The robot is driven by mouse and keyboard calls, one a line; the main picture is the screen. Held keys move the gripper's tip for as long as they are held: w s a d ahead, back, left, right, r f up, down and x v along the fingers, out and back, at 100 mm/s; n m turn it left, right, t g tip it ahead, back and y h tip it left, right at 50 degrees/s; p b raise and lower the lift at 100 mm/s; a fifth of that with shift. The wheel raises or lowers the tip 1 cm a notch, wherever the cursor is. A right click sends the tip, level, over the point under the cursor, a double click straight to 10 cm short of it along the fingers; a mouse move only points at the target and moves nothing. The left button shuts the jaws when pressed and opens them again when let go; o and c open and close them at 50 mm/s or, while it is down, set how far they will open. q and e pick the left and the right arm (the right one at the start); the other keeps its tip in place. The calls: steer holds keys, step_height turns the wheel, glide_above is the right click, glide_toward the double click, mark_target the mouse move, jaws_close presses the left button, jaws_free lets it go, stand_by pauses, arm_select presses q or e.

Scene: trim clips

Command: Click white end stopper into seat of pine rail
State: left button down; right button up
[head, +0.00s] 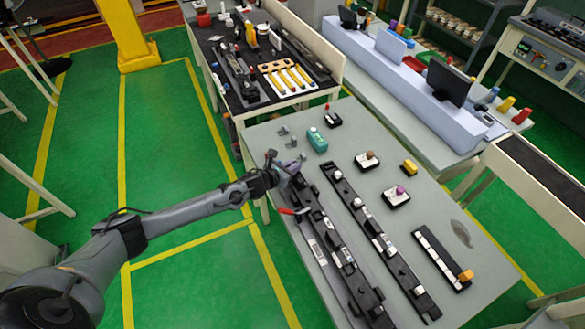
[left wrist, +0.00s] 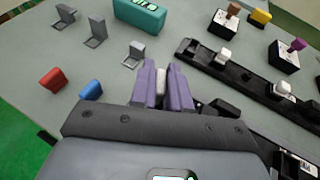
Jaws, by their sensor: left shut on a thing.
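My left gripper (left wrist: 163,75) has purple fingers, shut on a small white piece (left wrist: 160,78) that fits the white end stopper. Only part of it shows between the fingers. In the head view the gripper (head: 291,168) is over the far end of the left long black rail fixture (head: 325,245); I cannot tell if the stopper touches it. A second rail fixture (head: 375,235) with white pieces runs beside it and shows in the left wrist view (left wrist: 250,80). No pine-coloured rail can be told apart, and the seat is not clear. My right gripper is not in view.
A teal box (head: 317,140) and grey brackets (left wrist: 97,30) lie beyond the gripper. Red (left wrist: 53,77) and blue blocks (left wrist: 90,89) lie left of it. Small black stands (head: 396,196), a yellow block (head: 409,167) and a shorter fixture (head: 440,258) occupy the table's right side.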

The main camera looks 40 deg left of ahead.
arm_select(q)
steer(key=shift+f, duration=0.65)
steer(key=c, duration=1.1)
jaws_free()
steer(key=shift+s, duration=0.1)
steer(key=shift+s+r, duration=0.1)
steer(key=shift+s, duration=0.15)
steer(key=v, duration=1.1)
steer(key=shift+r+p, duration=0.35)
steer(key=shift+p, duration=0.05)
steer(key=shift+s, duration=0.1)
